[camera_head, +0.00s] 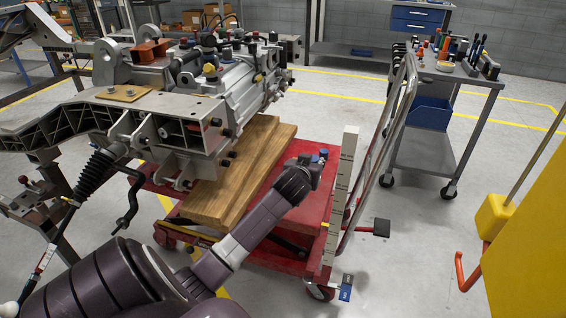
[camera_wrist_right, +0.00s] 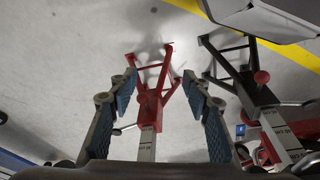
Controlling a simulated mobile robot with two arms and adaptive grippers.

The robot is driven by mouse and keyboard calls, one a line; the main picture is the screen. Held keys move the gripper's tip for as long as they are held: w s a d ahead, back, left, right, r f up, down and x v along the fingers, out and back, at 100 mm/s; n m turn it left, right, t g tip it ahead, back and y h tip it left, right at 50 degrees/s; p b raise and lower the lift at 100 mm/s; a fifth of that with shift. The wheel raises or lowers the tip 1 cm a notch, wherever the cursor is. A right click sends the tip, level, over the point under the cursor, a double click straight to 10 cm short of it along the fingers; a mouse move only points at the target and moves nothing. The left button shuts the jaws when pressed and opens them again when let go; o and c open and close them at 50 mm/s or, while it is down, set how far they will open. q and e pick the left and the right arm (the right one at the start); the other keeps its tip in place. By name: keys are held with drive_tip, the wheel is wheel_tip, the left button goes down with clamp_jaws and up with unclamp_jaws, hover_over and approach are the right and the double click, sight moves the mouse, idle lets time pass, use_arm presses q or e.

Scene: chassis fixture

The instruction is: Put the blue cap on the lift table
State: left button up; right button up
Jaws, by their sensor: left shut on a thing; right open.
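My left gripper (camera_head: 311,164) reaches up from the lower left in the head view. It is shut on a small blue cap (camera_head: 323,153), mostly hidden by the fingers. The gripper and cap appear over the far part of the red lift table (camera_head: 312,207); the height of the gap between them is hard to tell. The lift table has a bare red top beside stacked wooden boards (camera_head: 232,185). My right gripper (camera_wrist_right: 159,78) shows in the right wrist view, open, with nothing between its blue-padded fingers.
A metal chassis fixture with a gearbox (camera_head: 235,85) stands at the left, overhanging the boards. A tall measuring post (camera_head: 341,190) and the table's push handle (camera_head: 392,125) rise at its right. A grey tool cart (camera_head: 440,140) stands behind. A red stand (camera_wrist_right: 150,108) appears beyond my right fingers.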

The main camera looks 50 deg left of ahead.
use_arm(q)
drive_tip(key=b, duration=0.4)
hover_over(308, 209)
wheel_tip(308, 209, down, 13)
drive_tip(key=shift+r, duration=0.1)
drive_tip(key=shift+f, duration=0.5)
wheel_tip(308, 209, down, 4)
drive_tip(key=shift+r+b, duration=0.25)
drive_tip(key=shift+b, duration=0.5)
drive_tip(key=shift+w+f, duration=0.1)
drive_tip(key=shift+f, duration=0.2)
drive_tip(key=shift+r, duration=0.1)
use_arm(e)
wheel_tip(308, 209, up, 11)
drive_tip(key=t, duration=0.1)
drive_tip(key=shift+w, duration=0.15)
drive_tip(key=shift+w+t, duration=0.15)
drive_tip(key=shift+t, duration=0.15)
drive_tip(key=shift+w+a, duration=0.1)
drive_tip(key=shift+w, duration=0.3)
use_arm(q)
drive_tip(key=o, duration=0.7)
use_arm(e)
drive_tip(key=shift+w+r+t, duration=0.15)
drive_tip(key=shift+t, duration=0.15)
